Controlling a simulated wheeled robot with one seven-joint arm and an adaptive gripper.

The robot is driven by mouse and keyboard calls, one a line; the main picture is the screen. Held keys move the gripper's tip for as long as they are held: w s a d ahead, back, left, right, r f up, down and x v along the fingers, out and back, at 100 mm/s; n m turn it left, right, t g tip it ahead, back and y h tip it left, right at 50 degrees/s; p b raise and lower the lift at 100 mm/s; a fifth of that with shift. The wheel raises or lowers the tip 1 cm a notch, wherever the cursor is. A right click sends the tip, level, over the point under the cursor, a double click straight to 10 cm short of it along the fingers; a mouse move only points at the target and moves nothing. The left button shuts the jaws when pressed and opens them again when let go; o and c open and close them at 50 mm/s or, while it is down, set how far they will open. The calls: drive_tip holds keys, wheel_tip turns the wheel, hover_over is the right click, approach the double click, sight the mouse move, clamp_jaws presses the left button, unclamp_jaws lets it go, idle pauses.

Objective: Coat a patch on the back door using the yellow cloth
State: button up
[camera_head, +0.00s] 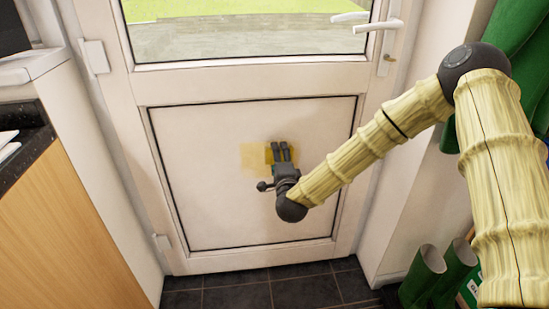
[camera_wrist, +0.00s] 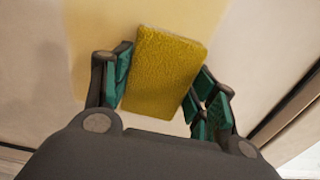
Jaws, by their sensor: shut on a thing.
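The back door (camera_head: 215,190) is white, with a glass pane above and a framed lower panel. My gripper (camera_head: 281,150) is at the middle of that panel. In the wrist view my gripper (camera_wrist: 160,85) is shut on the yellow cloth (camera_wrist: 165,70), a flat textured rectangle tilted slightly between the green-padded fingers. The cloth lies close to the panel; whether it touches cannot be told. A pale yellow patch (camera_head: 253,157) shows on the panel just left of the gripper. It also shows in the wrist view (camera_wrist: 95,30). The gripper hides most of the cloth in the head view.
A wooden cabinet (camera_head: 65,230) with a dark counter stands at the left. White door handles (camera_head: 378,25) are at the upper right of the door. Green boots (camera_head: 425,275) stand on the floor at the lower right. Dark floor tiles (camera_head: 270,290) in front of the door are clear.

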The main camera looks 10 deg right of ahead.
sight(298, 150)
drive_tip(key=shift+s+d+p, duration=0.1)
drive_tip(key=shift+d+p, duration=0.2)
drive_tip(key=shift+d, duration=3.05)
drive_tip(key=s, duration=0.6)
drive_tip(key=s, duration=0.3)
drive_tip(key=shift+p, duration=0.3)
